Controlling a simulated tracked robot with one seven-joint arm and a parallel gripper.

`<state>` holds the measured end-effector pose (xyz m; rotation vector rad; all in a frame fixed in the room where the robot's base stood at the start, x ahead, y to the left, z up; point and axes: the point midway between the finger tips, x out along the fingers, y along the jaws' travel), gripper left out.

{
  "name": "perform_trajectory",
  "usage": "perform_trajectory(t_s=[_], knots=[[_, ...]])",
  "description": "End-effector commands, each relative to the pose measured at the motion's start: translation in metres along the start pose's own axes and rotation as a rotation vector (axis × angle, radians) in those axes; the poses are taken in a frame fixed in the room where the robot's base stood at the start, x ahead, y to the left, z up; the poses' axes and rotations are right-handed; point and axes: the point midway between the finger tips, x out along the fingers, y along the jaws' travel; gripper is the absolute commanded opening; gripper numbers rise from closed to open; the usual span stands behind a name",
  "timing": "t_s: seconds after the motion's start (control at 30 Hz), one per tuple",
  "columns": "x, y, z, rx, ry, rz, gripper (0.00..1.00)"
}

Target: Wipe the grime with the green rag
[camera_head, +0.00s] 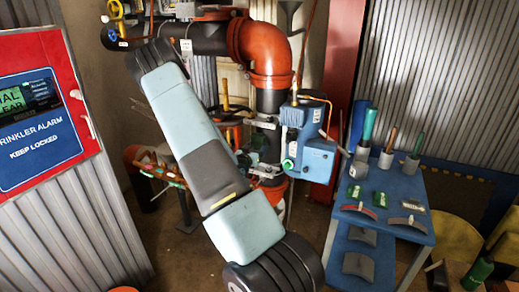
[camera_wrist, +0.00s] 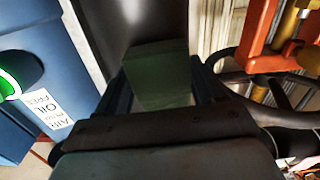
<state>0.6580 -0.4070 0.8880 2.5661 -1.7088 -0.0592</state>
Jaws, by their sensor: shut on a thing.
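In the wrist view my gripper (camera_wrist: 162,88) is shut on the green rag (camera_wrist: 160,72), a dark green folded piece between the two dark fingers. The rag is in front of a black pipe (camera_wrist: 145,22); I cannot tell whether it touches the pipe. I cannot make out the grime in either view. In the head view my arm crosses the middle, and my gripper and the rag cannot be made out. The black pipe (camera_head: 270,101) stands below an orange elbow there.
A blue box (camera_head: 312,150) is right of the pipe, close on the left in the wrist view (camera_wrist: 50,65). Orange and yellow fittings (camera_wrist: 285,35) are at the right there. A blue cart (camera_head: 385,185) holds tools and cans. A red alarm panel (camera_head: 45,110) stands left.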

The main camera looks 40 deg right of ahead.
Motion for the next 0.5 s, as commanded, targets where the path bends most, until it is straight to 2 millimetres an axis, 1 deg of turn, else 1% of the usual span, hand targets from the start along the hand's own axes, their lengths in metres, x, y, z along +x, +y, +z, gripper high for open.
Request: perform_trajectory(t_s=[0.5], knots=[[-0.001, 0.035, 0.002, -0.002, 0.000, 0.005, 0.40]])
